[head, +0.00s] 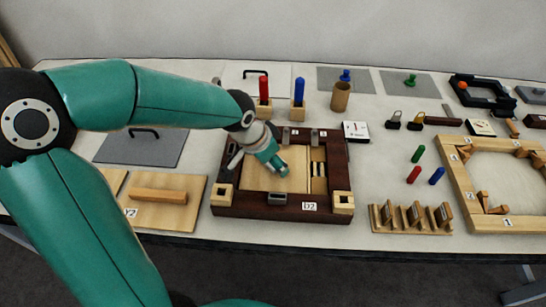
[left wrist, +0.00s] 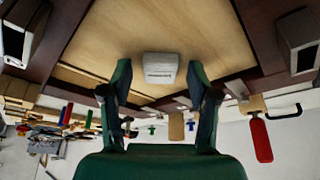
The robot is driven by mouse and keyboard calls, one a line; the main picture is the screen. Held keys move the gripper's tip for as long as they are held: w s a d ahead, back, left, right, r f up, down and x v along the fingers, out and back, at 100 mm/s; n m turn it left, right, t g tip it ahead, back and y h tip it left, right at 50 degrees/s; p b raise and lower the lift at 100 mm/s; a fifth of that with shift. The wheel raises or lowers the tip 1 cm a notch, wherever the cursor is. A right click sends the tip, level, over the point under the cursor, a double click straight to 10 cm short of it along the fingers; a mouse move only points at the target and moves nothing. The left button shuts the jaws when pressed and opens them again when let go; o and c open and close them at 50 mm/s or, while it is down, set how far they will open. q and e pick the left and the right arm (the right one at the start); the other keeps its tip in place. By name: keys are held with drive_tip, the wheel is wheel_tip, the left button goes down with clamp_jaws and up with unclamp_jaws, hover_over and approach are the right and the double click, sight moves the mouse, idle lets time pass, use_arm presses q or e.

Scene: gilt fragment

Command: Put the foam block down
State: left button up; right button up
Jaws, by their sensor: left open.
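The foam block (left wrist: 160,67) is a small pale grey block with dark marking on its face. In the left wrist view it appears to rest on the light wooden panel (left wrist: 190,25), between my left fingertips. My left gripper (left wrist: 158,75) is open, with a visible gap on each side of the block. In the head view my left gripper (head: 277,163) reaches down over the panel inside the dark wooden frame (head: 250,211) labelled D2. The block is not clearly seen there, hidden by the gripper. My right gripper is not in view.
A raised dark rim with metal and wooden corner pieces surrounds the panel. Red (head: 264,88) and blue (head: 299,91) pegs stand behind it. A slotted wooden rack (head: 410,225) and small coloured cylinders lie to the right. A board with a wooden bar (head: 158,195) lies left.

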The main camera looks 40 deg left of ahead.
use_arm(q)
drive_tip(key=v, duration=1.2)
drive_tip(key=shift+p, duration=0.35)
drive_tip(key=shift+s, duration=0.1)
